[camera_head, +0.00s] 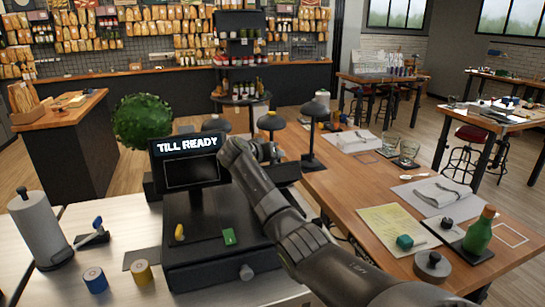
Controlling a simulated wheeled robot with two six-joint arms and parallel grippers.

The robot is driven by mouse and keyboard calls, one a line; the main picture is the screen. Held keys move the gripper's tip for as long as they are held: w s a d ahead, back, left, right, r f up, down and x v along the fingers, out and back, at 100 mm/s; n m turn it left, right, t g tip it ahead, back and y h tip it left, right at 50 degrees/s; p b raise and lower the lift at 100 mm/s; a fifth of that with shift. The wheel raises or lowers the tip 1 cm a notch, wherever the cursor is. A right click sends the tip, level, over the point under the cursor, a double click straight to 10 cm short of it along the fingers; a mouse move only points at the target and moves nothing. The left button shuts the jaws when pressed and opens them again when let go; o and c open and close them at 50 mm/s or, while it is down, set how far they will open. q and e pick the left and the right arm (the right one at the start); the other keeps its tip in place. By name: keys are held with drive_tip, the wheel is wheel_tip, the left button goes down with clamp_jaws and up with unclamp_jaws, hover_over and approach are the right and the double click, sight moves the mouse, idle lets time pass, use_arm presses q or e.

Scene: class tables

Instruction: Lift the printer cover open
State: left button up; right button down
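A black till (205,265) stands on the pale counter, with a screen reading "TILL READY" (187,145) at its back. A dark box (288,173) just right of the screen may be the printer. My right arm hides part of it, and I cannot tell how its cover stands. My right arm comes in from the lower right and bends beside the screen. My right gripper (266,153) is at or just above the dark box. It is small and dark, so its finger opening and any contact are unclear. My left gripper is out of view.
A paper roll (38,229), a blue roll (95,280) and a yellow roll (140,271) stand left of the till. Dark lamps (315,112) rise behind the arm. A wooden table (365,195) at right holds a green bottle (479,231) and tableware.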

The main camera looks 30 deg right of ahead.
drive_tip(key=shift+w+r, duration=0.15)
drive_tip(key=shift+w, duration=0.05)
drive_tip(key=c, duration=1)
unclamp_jaws()
drive_tip(key=shift+c, duration=0.2)
drive_tip(key=shift+s+a+r+b, duration=0.1)
drive_tip(key=shift+s+a+b, duration=0.2)
drive_tip(key=shift+a, duration=0.2)
drive_tip(key=b+v, duration=0.5)
drive_tip(key=v, duration=1.1)
drive_tip(key=shift+a, duration=0.1)
